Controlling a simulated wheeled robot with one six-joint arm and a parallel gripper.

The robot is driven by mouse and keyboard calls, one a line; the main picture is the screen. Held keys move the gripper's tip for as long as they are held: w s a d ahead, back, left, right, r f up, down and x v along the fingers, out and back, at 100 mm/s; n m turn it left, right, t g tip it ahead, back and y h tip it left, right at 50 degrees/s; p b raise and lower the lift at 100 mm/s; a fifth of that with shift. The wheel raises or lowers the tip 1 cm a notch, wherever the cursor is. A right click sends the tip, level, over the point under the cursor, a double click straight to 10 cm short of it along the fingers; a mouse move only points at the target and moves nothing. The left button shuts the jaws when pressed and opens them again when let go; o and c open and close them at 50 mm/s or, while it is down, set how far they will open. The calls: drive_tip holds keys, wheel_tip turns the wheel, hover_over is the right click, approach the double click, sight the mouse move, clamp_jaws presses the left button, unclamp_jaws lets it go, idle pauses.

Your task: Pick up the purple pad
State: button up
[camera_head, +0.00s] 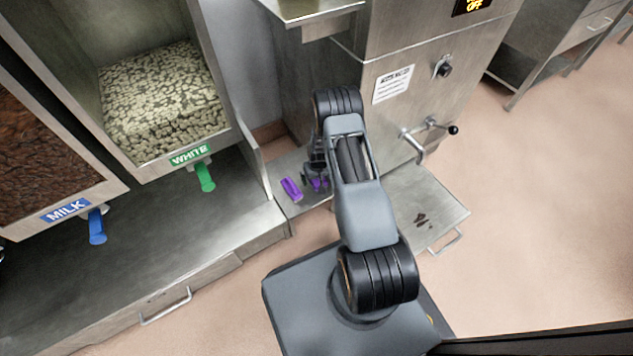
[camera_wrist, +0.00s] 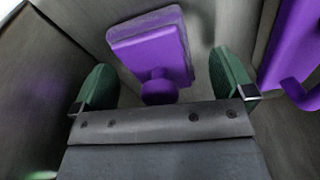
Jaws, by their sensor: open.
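The purple pad (camera_wrist: 150,47) is a flat block with a grey layer along its far edge and a round purple knob on the near side. In the wrist view it lies ahead of my gripper (camera_wrist: 165,78), with the knob between the two green fingertips. The fingers are open, with gaps on both sides of the knob. In the head view my gripper (camera_head: 316,165) is low over the metal ledge, mostly hidden by my arm. Purple parts show beneath it, partly covered.
A second purple item (camera_wrist: 296,45) with a hooked part is close to the right finger in the wrist view. A purple item (camera_head: 291,189) lies on the ledge (camera_head: 301,207) left of my gripper. The bin wall (camera_head: 253,157) and steel machine (camera_head: 405,110) flank the ledge.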

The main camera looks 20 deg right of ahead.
drive_tip(key=shift+f, duration=0.1)
drive_tip(key=shift+c, duration=0.3)
drive_tip(key=c, duration=0.9)
drive_tip(key=shift+r+p, duration=0.4)
drive_tip(key=shift+r, duration=0.1)
wheel_tip(320, 180, up, 2)
drive_tip(key=shift+r+p, duration=0.2)
drive_tip(key=shift+p, duration=0.6)
drive_tip(key=shift+c, duration=0.2)
drive_tip(key=s+r, duration=0.9)
drive_tip(key=s, duration=0.5)
drive_tip(key=shift+d+r, duration=0.3)
drive_tip(key=shift+d, duration=0.15)
